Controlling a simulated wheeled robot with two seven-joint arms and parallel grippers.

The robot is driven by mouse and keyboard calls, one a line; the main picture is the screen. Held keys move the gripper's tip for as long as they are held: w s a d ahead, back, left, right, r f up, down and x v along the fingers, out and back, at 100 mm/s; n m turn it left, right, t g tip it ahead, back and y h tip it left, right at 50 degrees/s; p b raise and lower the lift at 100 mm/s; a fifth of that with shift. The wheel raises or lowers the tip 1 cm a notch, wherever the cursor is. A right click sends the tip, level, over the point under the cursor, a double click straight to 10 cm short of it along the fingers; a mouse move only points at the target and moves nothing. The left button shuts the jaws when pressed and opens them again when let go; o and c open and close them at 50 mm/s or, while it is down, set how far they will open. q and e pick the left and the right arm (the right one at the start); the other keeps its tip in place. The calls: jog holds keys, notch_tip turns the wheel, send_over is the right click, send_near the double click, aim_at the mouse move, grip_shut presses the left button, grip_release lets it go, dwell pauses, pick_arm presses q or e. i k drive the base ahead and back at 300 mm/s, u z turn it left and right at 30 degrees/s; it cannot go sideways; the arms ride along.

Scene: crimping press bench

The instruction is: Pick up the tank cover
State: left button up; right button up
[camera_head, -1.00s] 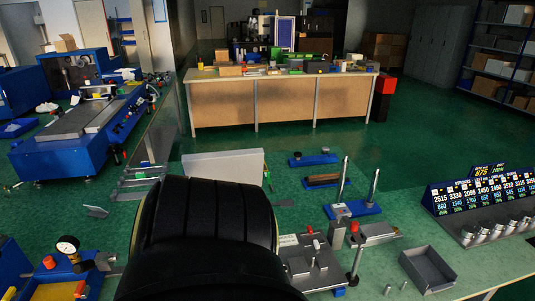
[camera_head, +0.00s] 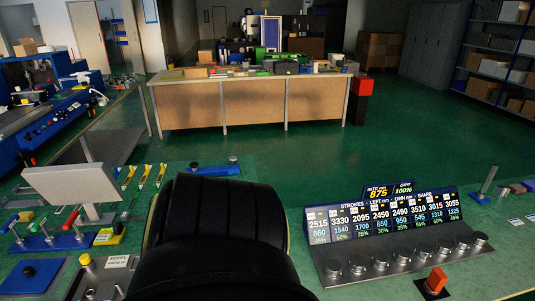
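I cannot make out a tank cover for certain in the head view. A large black, rounded arm part of mine fills the lower middle and hides the green bench (camera_head: 330,195) behind it. Neither gripper shows, so I cannot see what they hold or whether they are open.
A stroke display board (camera_head: 385,212) stands right of my arm, with a row of metal knobs before it. A white panel (camera_head: 86,186), yellow-tipped tools (camera_head: 145,176) and red- and blue-handled parts (camera_head: 70,220) are left. A wooden workbench (camera_head: 250,102) stands behind.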

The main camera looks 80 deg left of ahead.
aim_at(29, 276)
jog(key=u, duration=0.05)
jog(key=i, duration=0.1)
jog(key=u, duration=3.5)
